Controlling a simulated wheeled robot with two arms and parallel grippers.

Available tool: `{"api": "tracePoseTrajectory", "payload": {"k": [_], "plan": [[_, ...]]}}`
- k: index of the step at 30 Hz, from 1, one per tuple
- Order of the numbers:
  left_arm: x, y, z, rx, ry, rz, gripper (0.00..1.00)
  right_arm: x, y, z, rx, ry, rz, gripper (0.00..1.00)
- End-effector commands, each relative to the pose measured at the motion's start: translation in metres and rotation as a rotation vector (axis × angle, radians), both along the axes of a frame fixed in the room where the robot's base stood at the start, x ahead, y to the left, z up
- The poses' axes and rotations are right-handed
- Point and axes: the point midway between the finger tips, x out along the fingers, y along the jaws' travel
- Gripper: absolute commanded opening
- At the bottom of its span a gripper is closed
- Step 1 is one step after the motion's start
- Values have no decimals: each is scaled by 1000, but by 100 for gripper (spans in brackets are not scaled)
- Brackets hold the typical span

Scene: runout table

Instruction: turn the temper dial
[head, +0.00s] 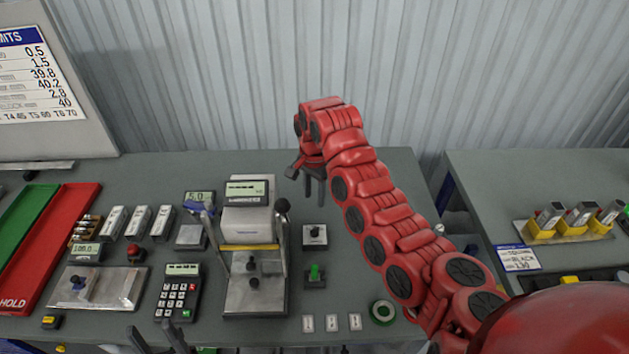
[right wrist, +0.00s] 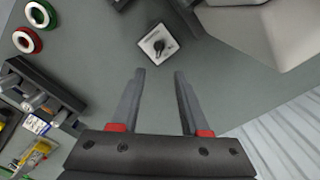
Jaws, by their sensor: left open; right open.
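The temper dial appears to be the black knob on a square white plate (head: 315,235), right of the hardness tester in the head view. In the right wrist view the dial (right wrist: 158,44) lies just beyond the fingertips, nearly centred between them, and its knob is turned at a slant. My right gripper (head: 314,197) is open and empty, above the table and behind the dial in the head view; its two fingers (right wrist: 160,73) show apart in the wrist view. My left gripper (head: 157,338) is open and empty at the bottom edge, far left of the dial.
The tester (head: 249,225) with a side lever stands left of the dial. A green switch (head: 315,272) sits in front of it. A green ring (head: 382,312) lies nearer the front, and a red ring (right wrist: 27,40) shows in the wrist view. A calculator (head: 178,294) lies near my left gripper.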

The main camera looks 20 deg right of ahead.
Motion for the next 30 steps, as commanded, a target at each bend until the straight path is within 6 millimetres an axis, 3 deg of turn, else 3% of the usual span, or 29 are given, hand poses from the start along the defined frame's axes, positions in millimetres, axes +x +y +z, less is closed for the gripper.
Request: {"api": "tracePoseTrajectory", "payload": {"k": [6, 10, 30], "plan": [[0, 0, -4, 0, 0, 0, 50, 1, -2, 28, -4, -2, -1, 45], [0, 0, -4, 0, 0, 0, 50, 0, -1, 34, -3, 2, -2, 45], [0, 0, -4, 0, 0, 0, 50, -1, 0, 38, -1, 3, -2, 45]]}}
